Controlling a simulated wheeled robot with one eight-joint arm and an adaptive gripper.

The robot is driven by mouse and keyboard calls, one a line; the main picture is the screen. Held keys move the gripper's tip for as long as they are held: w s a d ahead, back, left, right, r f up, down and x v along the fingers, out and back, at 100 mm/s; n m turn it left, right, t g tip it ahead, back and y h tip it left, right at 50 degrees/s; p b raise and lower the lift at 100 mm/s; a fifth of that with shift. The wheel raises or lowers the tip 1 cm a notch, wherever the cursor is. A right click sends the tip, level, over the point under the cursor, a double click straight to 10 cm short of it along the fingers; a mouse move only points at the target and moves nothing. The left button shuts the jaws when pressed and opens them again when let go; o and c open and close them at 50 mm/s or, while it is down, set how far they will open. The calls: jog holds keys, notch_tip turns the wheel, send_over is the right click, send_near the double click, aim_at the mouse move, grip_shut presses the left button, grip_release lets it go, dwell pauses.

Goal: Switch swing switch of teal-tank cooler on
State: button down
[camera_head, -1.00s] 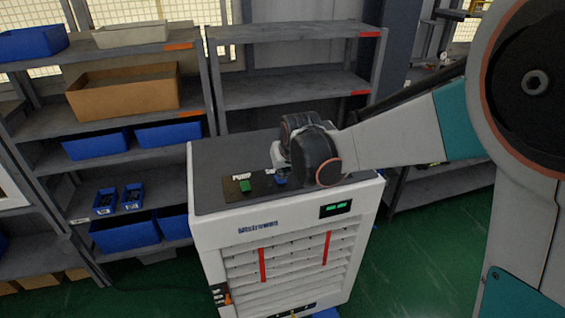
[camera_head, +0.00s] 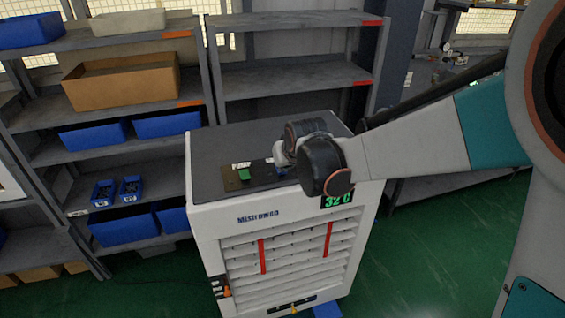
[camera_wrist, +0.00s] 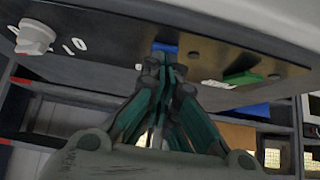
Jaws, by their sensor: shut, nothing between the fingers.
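A white cooler (camera_head: 275,222) with a dark top stands in the middle of the head view. On its top panel is a green switch (camera_head: 244,174) by a white label; in the wrist view it is at right (camera_wrist: 243,78). A blue switch (camera_head: 281,171) sits beside it, partly hidden by my wrist; it also shows in the wrist view (camera_wrist: 165,47). My gripper (camera_wrist: 166,68) is shut and empty, its tips close to the blue switch; whether they touch is unclear. The front display (camera_head: 338,202) reads about "32 C" in green. No teal tank is discernible.
A white knob (camera_wrist: 35,38) stands on the panel, at left in the wrist view. Grey shelves (camera_head: 290,76) with blue bins (camera_head: 93,137) and a brown box (camera_head: 122,82) stand behind and left of the cooler. Green floor (camera_head: 410,255) is clear at right.

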jog(key=shift+w+a+r, duration=0.2)
jog(key=shift+w+r, duration=0.05)
jog(key=shift+w, duration=0.45)
jog(key=shift+r, duration=0.15)
